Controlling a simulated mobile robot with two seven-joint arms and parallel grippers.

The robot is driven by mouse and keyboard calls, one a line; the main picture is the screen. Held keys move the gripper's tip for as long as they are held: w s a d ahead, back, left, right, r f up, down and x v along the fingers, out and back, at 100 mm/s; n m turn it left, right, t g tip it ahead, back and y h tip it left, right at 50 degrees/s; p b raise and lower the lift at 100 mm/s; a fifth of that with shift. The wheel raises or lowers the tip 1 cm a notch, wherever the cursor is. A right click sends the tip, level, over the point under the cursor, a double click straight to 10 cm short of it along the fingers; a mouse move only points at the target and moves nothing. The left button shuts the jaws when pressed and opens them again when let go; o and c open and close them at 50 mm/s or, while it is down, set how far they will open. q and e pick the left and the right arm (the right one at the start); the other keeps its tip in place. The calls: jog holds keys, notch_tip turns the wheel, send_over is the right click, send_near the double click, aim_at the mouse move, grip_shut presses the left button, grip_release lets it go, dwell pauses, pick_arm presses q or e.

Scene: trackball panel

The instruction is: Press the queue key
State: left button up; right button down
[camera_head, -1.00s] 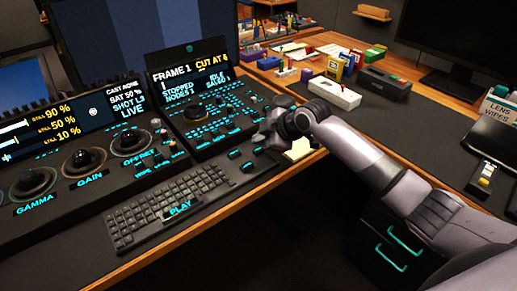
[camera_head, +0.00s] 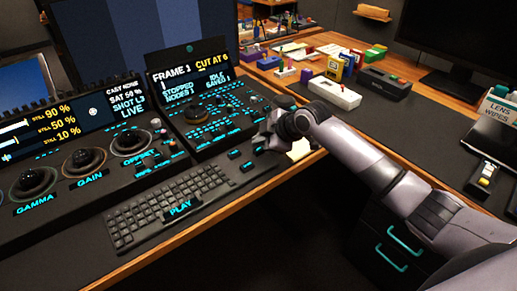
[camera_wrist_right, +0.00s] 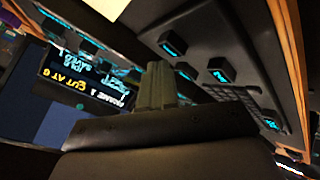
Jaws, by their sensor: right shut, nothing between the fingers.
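The right part of the control panel (camera_head: 213,128) carries many small keys with cyan markings. I cannot read which one is the queue key. My right gripper (camera_head: 264,140) is shut and empty, low over the right edge of this panel. In the right wrist view its fingers (camera_wrist_right: 157,84) are together, pointing toward the panel. Raised dark keys with cyan marks, such as one key (camera_wrist_right: 220,70) and another key (camera_wrist_right: 172,46), show beyond the fingertips. I cannot tell whether the fingers touch a key. My left gripper is not in view.
A small screen (camera_head: 190,78) reading FRAME 1 stands behind the keys. A keyboard (camera_head: 168,205) lies in front, with trackballs (camera_head: 84,160) to the left. A white box (camera_head: 334,93) and small items stand on the right-hand desk. The panel's front has a wooden edge (camera_head: 205,232).

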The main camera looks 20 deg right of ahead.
jog(key=shift+f, duration=0.25)
jog(key=shift+f, duration=0.6)
dwell(0.6)
dwell(0.3)
jog(key=shift+r+p, duration=0.8)
jog(key=shift+r, duration=0.2)
notch_tip(320, 180, up, 5)
jog(key=p, duration=0.4)
jog(key=shift+p, duration=0.35)
